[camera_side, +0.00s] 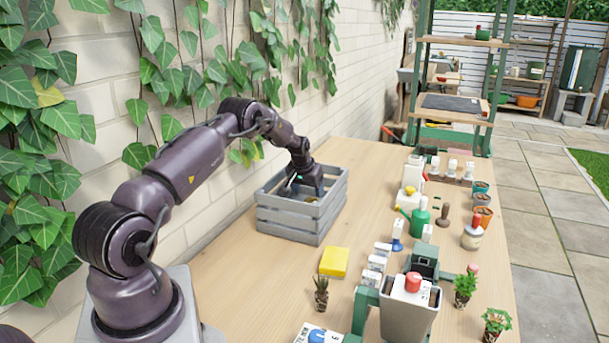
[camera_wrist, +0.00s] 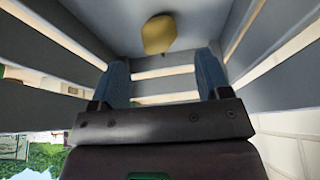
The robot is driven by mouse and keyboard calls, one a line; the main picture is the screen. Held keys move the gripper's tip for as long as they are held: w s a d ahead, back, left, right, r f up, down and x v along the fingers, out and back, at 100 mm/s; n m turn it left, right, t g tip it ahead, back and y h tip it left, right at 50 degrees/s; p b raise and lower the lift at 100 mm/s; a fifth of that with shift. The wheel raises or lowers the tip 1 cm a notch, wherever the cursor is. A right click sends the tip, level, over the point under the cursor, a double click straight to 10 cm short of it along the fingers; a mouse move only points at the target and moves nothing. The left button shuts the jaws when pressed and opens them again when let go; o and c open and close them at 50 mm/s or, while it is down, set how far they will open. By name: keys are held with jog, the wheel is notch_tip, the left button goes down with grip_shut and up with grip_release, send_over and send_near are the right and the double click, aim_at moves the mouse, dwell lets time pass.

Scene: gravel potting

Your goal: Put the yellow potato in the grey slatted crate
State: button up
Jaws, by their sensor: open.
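The grey slatted crate (camera_side: 290,222) stands on the table against the brick wall. My gripper (camera_wrist: 165,82) is down inside the crate, with its two blue-grey fingers apart and nothing between them. The yellow potato (camera_wrist: 159,34) lies on the crate floor beyond the fingertips, apart from them, in the wrist view. In the side view a small yellow bit of the potato (camera_side: 311,199) shows inside the crate below my gripper; the rest is hidden by the crate wall.
A yellow block (camera_side: 334,262) lies on the table in front of the crate. The table between crate and bottles is clear.

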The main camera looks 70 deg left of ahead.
jog(key=s+d+r+m+t+h, duration=0.1)
jog(key=d+r+m, duration=0.1)
jog(key=d+r, duration=1.1)
jog(key=s+d+r+m, duration=0.2)
jog(key=d+r, duration=1)
jog(key=r, duration=0.1)
jog(key=s+d+r+m+t+h, duration=0.15)
jog(key=s+d+r, duration=0.35)
jog(key=s+d, duration=0.5)
jog(key=s+d+f+m, duration=0.2)
jog(key=s+d+m, duration=0.1)
jog(key=s+d, duration=0.6)
jog(key=shift+s+d+f+h, duration=0.15)
jog(key=shift+s+f+h, duration=0.25)
jog(key=shift+s, duration=0.6)
